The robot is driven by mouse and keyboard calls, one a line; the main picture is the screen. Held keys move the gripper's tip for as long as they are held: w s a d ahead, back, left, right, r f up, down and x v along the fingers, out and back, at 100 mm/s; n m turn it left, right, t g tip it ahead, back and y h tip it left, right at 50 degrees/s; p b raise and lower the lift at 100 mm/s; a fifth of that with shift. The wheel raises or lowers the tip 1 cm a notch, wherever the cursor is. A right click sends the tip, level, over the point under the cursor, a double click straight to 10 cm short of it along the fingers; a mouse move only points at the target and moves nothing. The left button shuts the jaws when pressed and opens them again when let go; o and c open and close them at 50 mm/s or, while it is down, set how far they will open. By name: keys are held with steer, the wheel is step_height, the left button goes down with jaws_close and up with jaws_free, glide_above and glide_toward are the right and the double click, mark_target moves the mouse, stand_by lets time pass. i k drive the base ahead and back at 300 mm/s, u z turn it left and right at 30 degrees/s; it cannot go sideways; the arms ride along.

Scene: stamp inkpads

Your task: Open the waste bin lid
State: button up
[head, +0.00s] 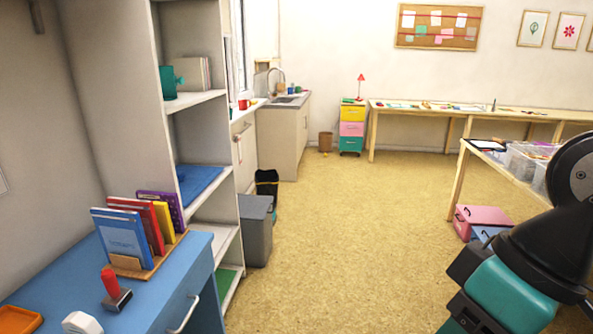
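A grey bin (258,238) stands on the floor at the right end of the open shelf unit. Its flat grey lid (256,206) looks shut. Just behind it is a black, open-looking bin or bag (267,178), partly hidden by the grey bin. A small brown wastebasket (325,142) stands far off by the drawer unit. I cannot tell from the picture which one is the task's waste bin. My black and teal arm fills the lower right, well apart from all of them. My gripper's fingers are not in view.
A blue desk (75,275) at lower left holds a book rack, a red-handled stamp (113,285) and an orange tray (17,320). A wooden table (500,174) stands at right, with pink and blue boxes below. The floor between (340,230) is clear.

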mark_target(251, 206)
steer(key=i, duration=3.65)
steer(key=u, duration=0.95)
